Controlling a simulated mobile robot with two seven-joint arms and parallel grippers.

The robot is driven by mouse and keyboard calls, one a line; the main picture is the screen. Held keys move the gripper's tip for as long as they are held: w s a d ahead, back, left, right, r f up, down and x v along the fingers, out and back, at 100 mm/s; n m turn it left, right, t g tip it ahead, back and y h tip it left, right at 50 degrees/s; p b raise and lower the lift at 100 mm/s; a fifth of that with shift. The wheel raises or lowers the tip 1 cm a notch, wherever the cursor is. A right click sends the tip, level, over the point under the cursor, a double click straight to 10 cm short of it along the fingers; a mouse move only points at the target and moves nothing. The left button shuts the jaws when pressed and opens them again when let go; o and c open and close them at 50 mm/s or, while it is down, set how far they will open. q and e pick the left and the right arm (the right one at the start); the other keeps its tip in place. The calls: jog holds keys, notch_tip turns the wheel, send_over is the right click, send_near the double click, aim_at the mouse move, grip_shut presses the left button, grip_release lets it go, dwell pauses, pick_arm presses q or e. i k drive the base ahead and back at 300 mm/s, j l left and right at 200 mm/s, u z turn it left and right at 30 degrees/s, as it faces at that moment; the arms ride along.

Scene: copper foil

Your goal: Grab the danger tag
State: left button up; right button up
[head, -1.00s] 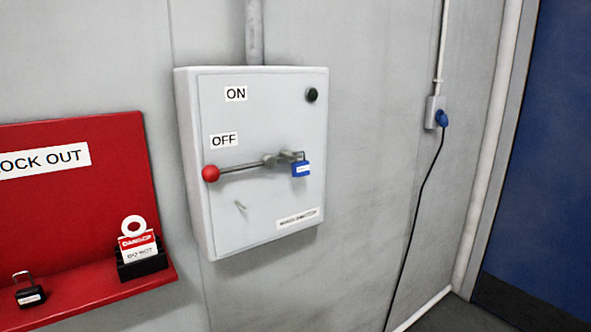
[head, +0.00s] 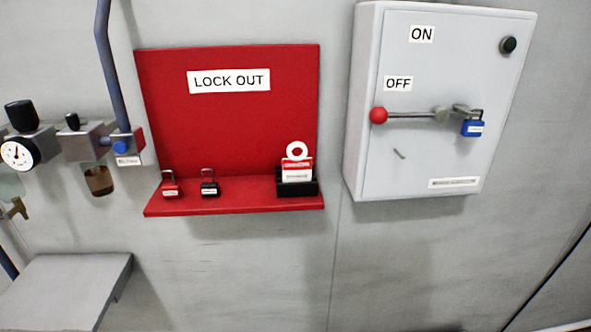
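The danger tag (head: 297,172) stands upright in a small black holder (head: 297,188) at the right end of the red lock out board's shelf (head: 240,199). It has a white ring at the top, a red band and a white lower part. Its lower edge is hidden in the holder. Neither of my grippers is in the head view.
A red padlock (head: 171,189) and a black padlock (head: 209,187) stand on the same shelf. A grey switch box (head: 420,160) with a blue padlock (head: 472,128) is at right. A gauge (head: 18,153) and a grey surface (head: 70,285) are at left.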

aim_at(296, 169)
jog(key=z, duration=1.15)
jog(key=k+z, duration=0.15)
jog(key=z, duration=0.25)
jog(key=k+l, duration=0.4)
jog(key=k, duration=0.1)
